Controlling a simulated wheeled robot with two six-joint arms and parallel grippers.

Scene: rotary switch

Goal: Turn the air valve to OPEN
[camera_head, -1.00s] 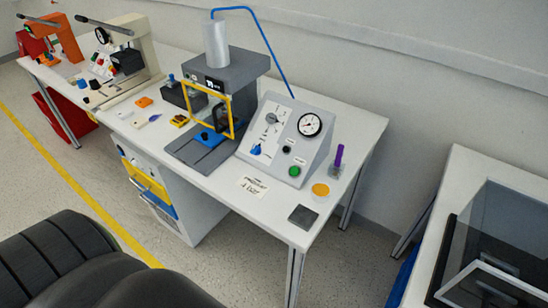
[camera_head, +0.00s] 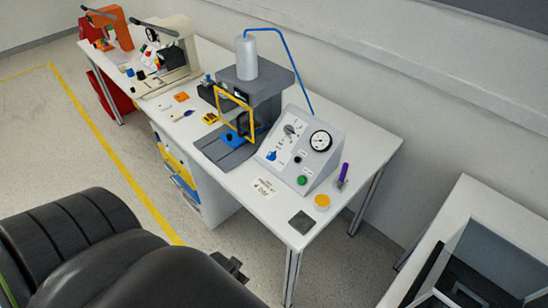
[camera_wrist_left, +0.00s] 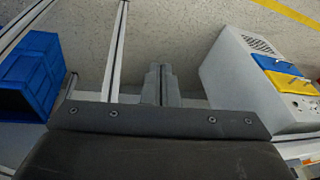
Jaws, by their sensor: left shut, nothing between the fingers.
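The sloped grey control panel (camera_head: 300,150) stands on the white bench in the head view. It has a blue knob (camera_head: 271,155), a grey knob (camera_head: 289,129), a round gauge and a green button. The labels are too small to read, so I cannot tell which knob is the air valve or where it is set. My left gripper (camera_wrist_left: 160,83) is shut and empty in the left wrist view, with the floor behind it. In the head view its arm is at the bottom left, well apart from the panel. My right gripper is not in view.
The press (camera_head: 252,88) with its yellow guard stands left of the panel. A purple item (camera_head: 343,174), a yellow disc (camera_head: 322,201) and a dark square plate (camera_head: 302,222) lie near the panel. A second table is at the right. Floor is clear before the bench.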

